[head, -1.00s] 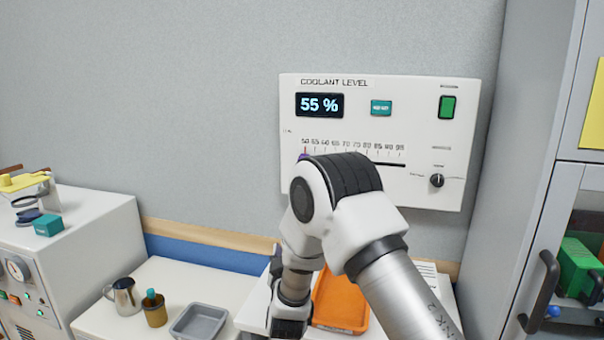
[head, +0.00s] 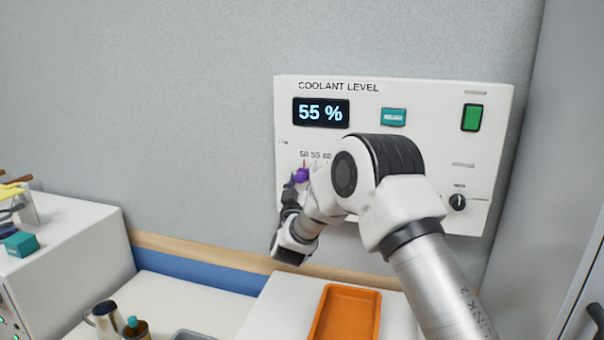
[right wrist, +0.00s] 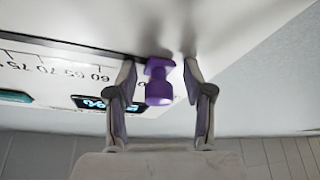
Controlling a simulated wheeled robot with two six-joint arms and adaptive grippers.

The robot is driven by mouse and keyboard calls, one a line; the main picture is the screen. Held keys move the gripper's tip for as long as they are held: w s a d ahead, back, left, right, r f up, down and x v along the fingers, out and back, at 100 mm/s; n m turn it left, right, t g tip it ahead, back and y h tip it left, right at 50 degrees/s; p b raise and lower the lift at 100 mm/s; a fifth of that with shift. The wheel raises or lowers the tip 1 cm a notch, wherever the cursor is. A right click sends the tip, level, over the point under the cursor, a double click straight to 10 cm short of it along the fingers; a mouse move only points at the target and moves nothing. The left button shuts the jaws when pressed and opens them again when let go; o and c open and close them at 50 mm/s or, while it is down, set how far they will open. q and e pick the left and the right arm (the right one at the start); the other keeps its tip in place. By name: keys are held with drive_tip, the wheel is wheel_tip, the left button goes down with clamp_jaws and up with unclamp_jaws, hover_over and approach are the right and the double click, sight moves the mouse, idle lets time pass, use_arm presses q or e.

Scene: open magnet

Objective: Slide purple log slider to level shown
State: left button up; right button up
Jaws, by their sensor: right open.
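The white coolant panel (head: 430,150) is on the wall, and its display (head: 321,112) reads 55 %. The purple slider knob (head: 301,175) is at the left, low end of the scale, near the 50 mark. My right gripper (head: 291,190) is at the knob, partly hidden by my own arm. In the right wrist view the purple knob (right wrist: 159,82) stands between the two open fingers of the gripper (right wrist: 160,88), with gaps on both sides. My arm hides most of the scale and slot in the head view. My left gripper is not in view.
A green switch (head: 472,118), a teal button (head: 393,117) and a black dial (head: 457,202) are on the panel. An orange tray (head: 345,312) lies on the white counter below. A metal mug (head: 104,322) and a bottle stand at the lower left.

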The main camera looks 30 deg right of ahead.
drive_tip(key=shift+s+a+r, duration=0.2)
drive_tip(key=shift+a+r, duration=0.1)
drive_tip(key=shift+r, duration=0.1)
drive_tip(key=shift+s+a+r, duration=0.1)
drive_tip(key=shift+a, duration=0.05)
drive_tip(key=shift+c, duration=1.1)
clamp_jaws()
